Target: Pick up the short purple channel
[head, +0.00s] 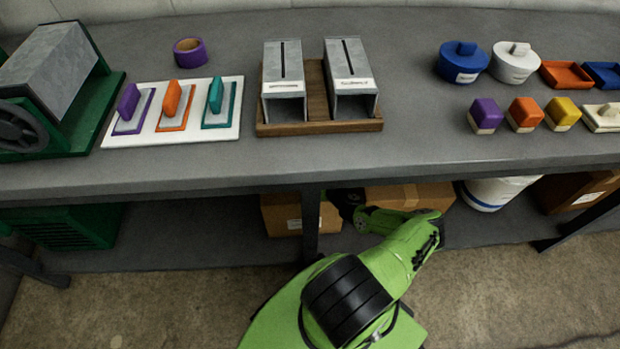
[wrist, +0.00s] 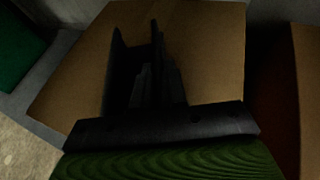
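I cannot clearly make out a short purple channel. The purple things in the head view are an upright purple piece (head: 128,101) on a white board (head: 228,132), a purple ring (head: 190,52) behind it, and a purple-topped block (head: 485,115) at the right. My gripper (head: 349,203) is low in front of the bench, below its top and away from all of these. In the wrist view, my gripper's two dark fingers (wrist: 138,38) stand apart with nothing seen between them, and a cardboard box (wrist: 215,60) is behind them.
The grey bench top (head: 420,150) has a clear front strip. Two metal slotted boxes stand on a wooden base (head: 320,128). Orange and teal pieces share the white board. A green machine (head: 95,95) is at left; lidded tubs (head: 462,65) and trays (head: 566,74) are at right.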

